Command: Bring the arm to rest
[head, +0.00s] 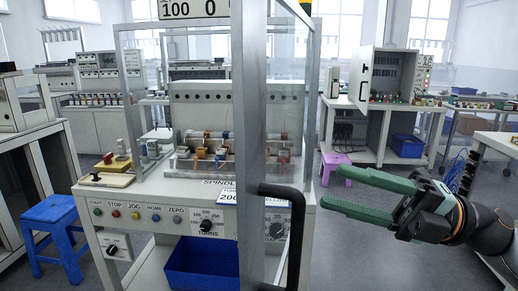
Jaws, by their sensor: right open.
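My right gripper (335,190) comes in from the right, with two long green fingers pointing left. The fingers are apart and nothing is between them. They are in front of the aisle, to the right of the machine's black door handle in the picture. My right arm (485,230) runs out of view at the right edge. My left gripper is not in view. No connector bowl can be made out.
A winding machine (150,190) with buttons and dials stands ahead. Its framed door (252,140) with a black handle (285,230) is close by. A blue bin (200,265) sits below. A blue stool (52,220) and a pink stool (335,162) stand on the floor.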

